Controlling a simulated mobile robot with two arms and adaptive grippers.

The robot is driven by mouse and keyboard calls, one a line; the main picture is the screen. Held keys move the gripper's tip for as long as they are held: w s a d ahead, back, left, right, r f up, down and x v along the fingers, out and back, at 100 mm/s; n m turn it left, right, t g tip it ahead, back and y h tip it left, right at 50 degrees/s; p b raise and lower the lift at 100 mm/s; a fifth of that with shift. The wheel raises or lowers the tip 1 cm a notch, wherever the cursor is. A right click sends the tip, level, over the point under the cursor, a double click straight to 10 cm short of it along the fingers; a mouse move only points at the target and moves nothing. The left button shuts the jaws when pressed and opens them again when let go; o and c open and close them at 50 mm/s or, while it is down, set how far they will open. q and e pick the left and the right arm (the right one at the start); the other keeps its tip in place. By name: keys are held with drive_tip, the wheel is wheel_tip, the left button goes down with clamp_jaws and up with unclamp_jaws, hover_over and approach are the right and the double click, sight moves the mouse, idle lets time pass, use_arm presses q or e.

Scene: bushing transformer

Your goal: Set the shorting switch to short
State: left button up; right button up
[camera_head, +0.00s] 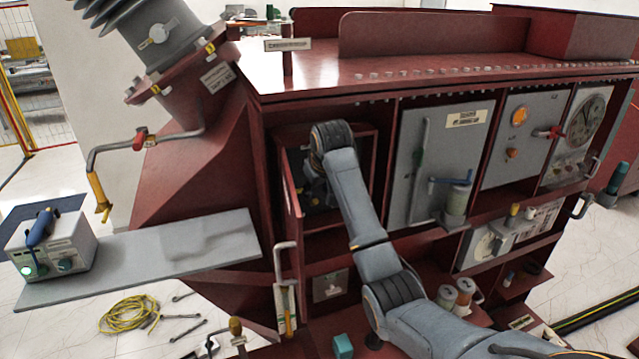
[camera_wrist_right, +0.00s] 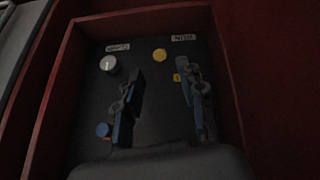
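My right arm reaches into an open red compartment (camera_head: 367,150) of the transformer cabinet. In the head view my right gripper (camera_head: 318,188) is dark and partly hidden by my wrist. In the right wrist view its two blue-and-dark fingers (camera_wrist_right: 162,100) stand apart with nothing between them, in front of a dark panel (camera_wrist_right: 150,82). On the panel are a pale round knob (camera_wrist_right: 108,63) under a small label, a yellow round part (camera_wrist_right: 160,55) and a second label (camera_wrist_right: 183,37). The label text is unreadable, and I cannot tell which part is the shorting switch. My left gripper is out of view.
Red compartment walls (camera_wrist_right: 47,100) stand close around the right gripper. A grey panel with a blue-handled lever (camera_head: 450,181) is to the right. A grey shelf (camera_head: 150,262) sticks out left, with a grey box (camera_head: 58,252) on it. Yellow cable (camera_head: 128,313) lies on the floor.

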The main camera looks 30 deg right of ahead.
drive_tip(key=shift+v, duration=2.25)
drive_tip(key=shift+f, duration=0.1)
